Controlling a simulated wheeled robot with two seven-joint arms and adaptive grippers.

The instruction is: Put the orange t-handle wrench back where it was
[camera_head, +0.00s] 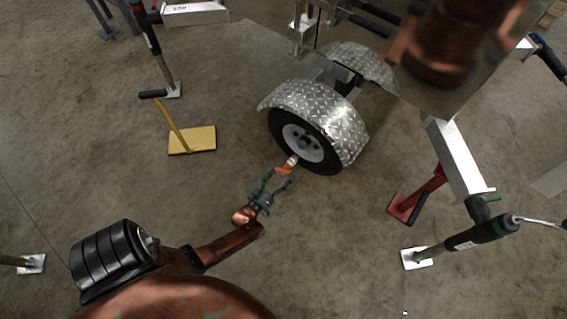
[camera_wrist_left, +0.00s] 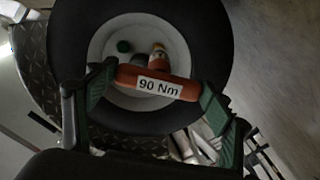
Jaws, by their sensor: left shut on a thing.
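The orange t-handle wrench (camera_head: 285,170) is held in front of the trailer wheel (camera_head: 301,147). In the left wrist view its orange crossbar (camera_wrist_left: 128,78) carries a "90 Nm" label, and its stem points towards the white wheel hub. I cannot tell whether the stem touches the hub. My left gripper (camera_head: 275,181) is shut on the crossbar, with a green finger at each end of it. My right gripper is not in view.
A diamond-plate fender (camera_head: 322,103) covers the wheel's top. A yellow plate with a handle (camera_head: 192,140) stands left of the wheel. A red stand (camera_head: 410,203) and a jack leg (camera_head: 440,252) stand to the right. The concrete floor around my left gripper is clear.

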